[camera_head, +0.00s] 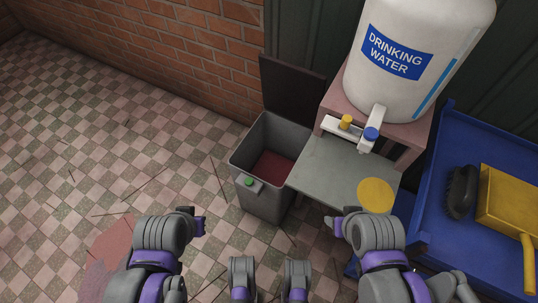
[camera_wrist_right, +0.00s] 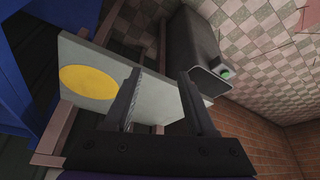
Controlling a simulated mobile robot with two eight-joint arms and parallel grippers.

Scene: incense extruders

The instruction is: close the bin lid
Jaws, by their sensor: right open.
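The grey bin (camera_head: 262,203) stands on the floor left of the small table, with a green button (camera_head: 249,181) on its front. Its dark lid (camera_head: 290,90) is open, standing up at the back, and the reddish inside shows. In the right wrist view the bin (camera_wrist_right: 190,45) is at upper centre right, seen upside down. My right gripper (camera_wrist_right: 162,78) is open and empty there, its two dark fingers apart in front of the table. In the head view both my arms show low in the picture, but no fingers of either gripper can be made out.
A grey table (camera_head: 335,172) with a yellow disc (camera_head: 376,195) stands right of the bin. A white water tank (camera_head: 410,50) with taps sits on a stand (camera_head: 345,97) behind. Floor at left is open.

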